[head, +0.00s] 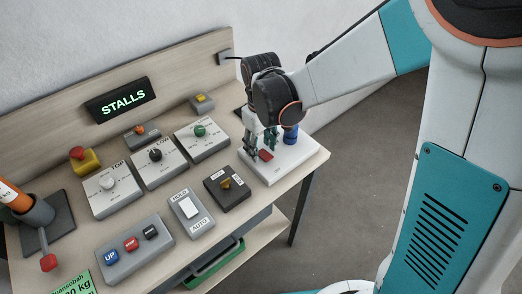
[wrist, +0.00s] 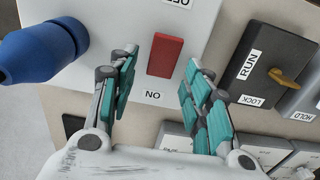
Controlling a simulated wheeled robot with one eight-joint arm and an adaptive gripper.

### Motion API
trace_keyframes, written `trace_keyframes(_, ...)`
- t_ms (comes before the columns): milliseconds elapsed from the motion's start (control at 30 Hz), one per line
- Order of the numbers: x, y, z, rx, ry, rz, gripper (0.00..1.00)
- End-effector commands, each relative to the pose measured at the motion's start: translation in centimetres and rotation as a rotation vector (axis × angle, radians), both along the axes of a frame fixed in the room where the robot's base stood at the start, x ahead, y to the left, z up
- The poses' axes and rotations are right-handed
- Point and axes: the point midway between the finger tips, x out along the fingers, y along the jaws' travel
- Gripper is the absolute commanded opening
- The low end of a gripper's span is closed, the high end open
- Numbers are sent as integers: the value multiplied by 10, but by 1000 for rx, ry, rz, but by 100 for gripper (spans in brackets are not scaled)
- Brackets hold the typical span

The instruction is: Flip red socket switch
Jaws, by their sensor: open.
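The red socket switch (wrist: 165,55) is a red rocker on a white socket plate (wrist: 90,75), with labels reading "ON" and what looks like "OFF" at its two ends. In the head view the red rocker (head: 265,155) shows at the right end of the bench, on the white plate (head: 300,163). My gripper (wrist: 158,85) is open, with one teal-padded finger on each side of the rocker in the wrist view. Nothing is between the fingers but the view of the rocker. I cannot tell whether a fingertip touches the plate.
A blue plug (wrist: 40,50) stands on the plate beside the rocker. A dark RUN/LOCK box (head: 228,187) with a yellow knob is close by. A HOLD/AUTO switch (head: 190,208), several dial boxes and a lit STALLS sign (head: 123,99) are further left.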

Motion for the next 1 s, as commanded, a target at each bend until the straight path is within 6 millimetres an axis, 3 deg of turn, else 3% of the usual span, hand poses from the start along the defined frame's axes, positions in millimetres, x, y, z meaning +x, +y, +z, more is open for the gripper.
trace_keyframes(367,0,0,-5,0,0,0,45)
trace_keyframes(567,0,0,-5,0,0,0,4)
trace_keyframes(600,0,0,-5,0,0,0,1)
trace_keyframes(833,-2,-1,-4,19,-26,0,1)
trace_keyframes(1000,-6,-4,-3,97,-141,-2,1)
